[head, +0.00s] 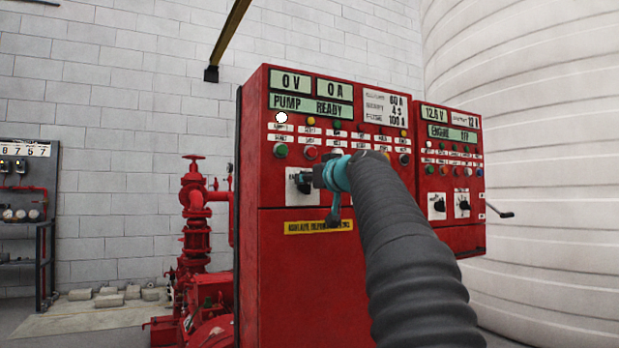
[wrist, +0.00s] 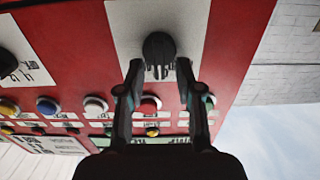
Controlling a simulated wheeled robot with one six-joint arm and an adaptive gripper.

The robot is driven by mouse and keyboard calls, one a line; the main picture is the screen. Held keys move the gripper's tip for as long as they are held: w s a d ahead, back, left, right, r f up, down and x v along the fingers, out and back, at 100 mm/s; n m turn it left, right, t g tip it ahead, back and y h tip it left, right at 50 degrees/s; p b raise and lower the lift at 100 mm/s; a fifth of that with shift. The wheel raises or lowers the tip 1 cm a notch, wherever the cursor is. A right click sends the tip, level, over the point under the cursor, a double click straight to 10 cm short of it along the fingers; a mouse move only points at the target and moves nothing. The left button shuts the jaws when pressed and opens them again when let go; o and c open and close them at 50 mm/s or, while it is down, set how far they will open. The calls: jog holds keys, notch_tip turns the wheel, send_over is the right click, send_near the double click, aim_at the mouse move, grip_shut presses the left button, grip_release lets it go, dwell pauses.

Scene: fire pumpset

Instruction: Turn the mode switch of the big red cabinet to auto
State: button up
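The big red cabinet (head: 305,270) stands in the middle of the head view. Its mode switch is a black knob (head: 304,182) on a white plate at the left of the front, partly hidden by my gripper (head: 313,181). The wrist view is upside down and shows the knob (wrist: 158,48) on its white plate near the top. My gripper (wrist: 160,66) is open there, with one fingertip on each side of the knob and narrow gaps showing. Contact is not clear. The marks around the knob are too blurred to read.
Buttons and lamps (head: 311,153) run above the knob. A second black knob (wrist: 7,63) sits beside it in the wrist view. A smaller red cabinet (head: 450,180) with a side handle (head: 506,214) stands to the right. Red pipes (head: 196,225) stand at left.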

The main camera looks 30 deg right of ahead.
grip_shut()
dwell(0.3)
jog(key=shift+w+d+f+m+p, duration=0.1)
jog(key=shift+d+m+p, duration=0.2)
jog(key=shift+m, duration=1.2)
jog(key=shift+s+d+f+m+p, duration=0.1)
jog(key=shift+m+p, duration=0.25)
jog(key=shift+m, duration=1.15)
jog(key=shift+w+d+f+m+p, duration=0.1)
jog(key=shift+d+m+p, duration=0.2)
jog(key=shift+m, duration=1.2)
